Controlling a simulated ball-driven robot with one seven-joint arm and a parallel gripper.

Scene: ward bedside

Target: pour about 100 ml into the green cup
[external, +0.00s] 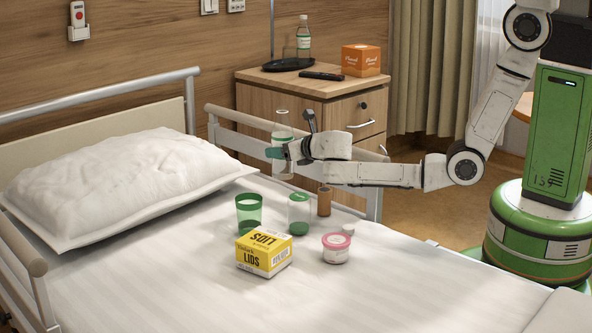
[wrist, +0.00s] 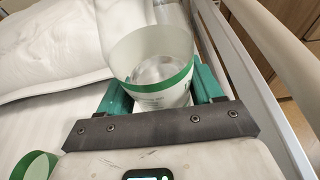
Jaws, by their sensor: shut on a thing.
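My gripper (external: 281,153) is shut on a tall clear vessel (external: 283,133) with a green band and holds it roughly upright above the bed, near the far rail. In the wrist view, the jaws (wrist: 160,88) grip the vessel (wrist: 155,60) from both sides, and clear liquid seems to show inside it. The green cup (external: 249,214), translucent and open-topped, stands upright on the bed below and left of my gripper. Its rim (wrist: 37,164) shows at the lower left of the wrist view. I cannot tell what the cup holds.
The bed rail (external: 240,124) runs behind. The pillow (external: 125,180) lies left; the front sheet is clear.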

